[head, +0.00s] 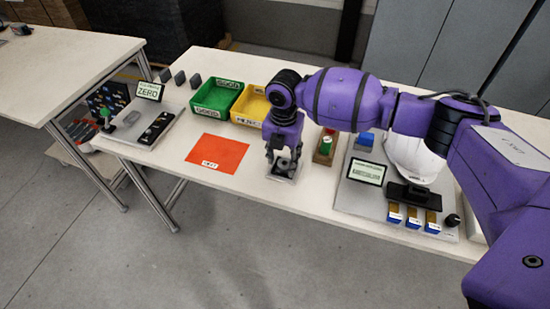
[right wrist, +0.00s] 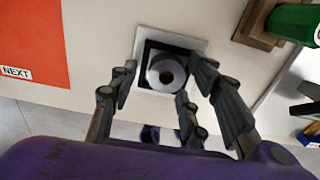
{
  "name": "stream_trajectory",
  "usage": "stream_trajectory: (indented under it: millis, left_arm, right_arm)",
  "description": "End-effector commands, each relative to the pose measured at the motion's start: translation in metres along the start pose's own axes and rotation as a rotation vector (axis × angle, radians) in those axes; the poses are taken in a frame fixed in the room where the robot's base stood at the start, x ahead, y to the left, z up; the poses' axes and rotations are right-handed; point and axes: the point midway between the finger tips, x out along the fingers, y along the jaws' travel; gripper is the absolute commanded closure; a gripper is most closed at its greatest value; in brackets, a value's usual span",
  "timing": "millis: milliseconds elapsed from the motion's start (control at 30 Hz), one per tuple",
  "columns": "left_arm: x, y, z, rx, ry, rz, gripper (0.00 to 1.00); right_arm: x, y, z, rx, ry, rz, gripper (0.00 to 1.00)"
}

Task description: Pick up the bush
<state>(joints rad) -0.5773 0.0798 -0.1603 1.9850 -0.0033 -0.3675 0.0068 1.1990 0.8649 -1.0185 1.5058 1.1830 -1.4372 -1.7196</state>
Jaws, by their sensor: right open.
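The bush (right wrist: 167,72) is a grey metal ring with a dark hole. It sits on a dark square pad on a white plate (right wrist: 199,45) on the table. In the head view the bush (head: 283,163) is small and partly hidden by the fingers. My right gripper (head: 283,158) points down over it, open. My left gripper is not in view.
An orange-red sheet (head: 218,152) lies left of the gripper. Green (head: 217,97) and yellow (head: 250,104) bins stand behind. A wooden block with a green piece (head: 325,147) is close on the right, before a grey station (head: 350,196) with a white helmet shell (head: 414,158).

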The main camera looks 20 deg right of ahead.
Motion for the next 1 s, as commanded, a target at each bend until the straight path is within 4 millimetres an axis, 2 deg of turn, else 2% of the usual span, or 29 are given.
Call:
stream_trajectory:
  millis: [267,600,867,1000]
  left_arm:
    - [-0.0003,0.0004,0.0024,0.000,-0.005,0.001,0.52]
    - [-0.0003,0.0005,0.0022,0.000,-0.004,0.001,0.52]
    - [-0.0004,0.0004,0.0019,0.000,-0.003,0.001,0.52]
    - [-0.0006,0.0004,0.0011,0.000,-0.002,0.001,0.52]
  right_arm:
    - [0.0052,-0.0006,-0.0004,0.000,0.001,-0.001,0.56]
    - [0.0049,-0.0006,-0.0003,0.000,0.000,-0.001,1.00]
    - [0.0036,-0.0004,0.0000,0.000,0.000,0.000,1.00]
    - [-0.0040,-0.0001,0.0006,0.001,-0.001,0.001,1.00]
